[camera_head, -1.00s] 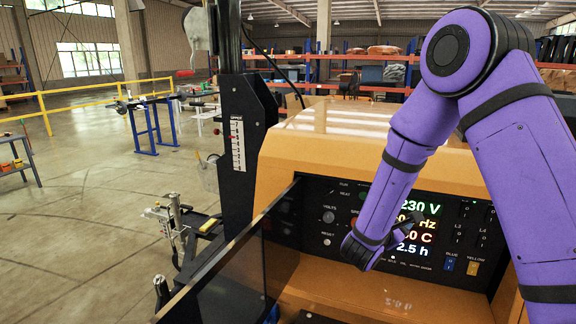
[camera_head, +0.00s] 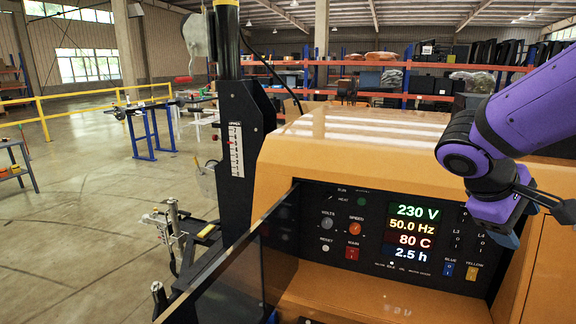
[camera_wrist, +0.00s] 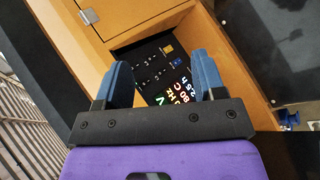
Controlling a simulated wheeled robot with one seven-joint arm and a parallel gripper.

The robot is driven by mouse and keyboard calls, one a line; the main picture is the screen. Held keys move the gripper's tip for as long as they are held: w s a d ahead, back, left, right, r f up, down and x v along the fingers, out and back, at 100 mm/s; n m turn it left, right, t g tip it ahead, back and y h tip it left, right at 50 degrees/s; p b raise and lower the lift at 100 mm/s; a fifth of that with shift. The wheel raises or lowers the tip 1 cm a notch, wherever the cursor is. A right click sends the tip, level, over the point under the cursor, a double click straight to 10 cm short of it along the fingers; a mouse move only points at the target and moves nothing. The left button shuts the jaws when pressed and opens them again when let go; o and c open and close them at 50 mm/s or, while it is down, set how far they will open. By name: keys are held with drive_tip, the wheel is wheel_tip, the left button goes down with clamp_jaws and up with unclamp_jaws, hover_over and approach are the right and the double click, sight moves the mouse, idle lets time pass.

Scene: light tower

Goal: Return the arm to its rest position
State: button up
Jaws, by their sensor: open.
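My purple arm reaches in from the right edge of the head view. My gripper (camera_head: 512,222) hangs in front of the right part of the control panel, apart from it. In the wrist view my gripper (camera_wrist: 162,85) shows two blue fingers spread apart with nothing between them. The control panel (camera_head: 326,240) is black, set in the orange light tower housing (camera_head: 350,150). Its display (camera_head: 413,232) reads 230 V, 50.0 Hz, 80 C and 2.5 h. The red main switch (camera_head: 352,252) and the blue (camera_head: 448,268) and yellow (camera_head: 472,272) switches show below. My arm hides the panel's upper right.
A dark open panel door (camera_head: 235,262) stands left of the control panel. The black mast (camera_head: 238,150) rises behind it. A blue stand (camera_head: 150,135) and yellow railing (camera_head: 90,95) are farther left. Open floor (camera_head: 90,240) lies on the left. Shelves (camera_head: 400,80) line the back.

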drive_tip(key=s+a+r+m+t+y, duration=0.4)
drive_tip(key=s+a+r+t+y, duration=0.1)
drive_tip(key=s+a+y, duration=0.3)
drive_tip(key=shift+s+m+y, duration=0.3)
drive_tip(key=shift+s, duration=0.3)
idle(1.1)
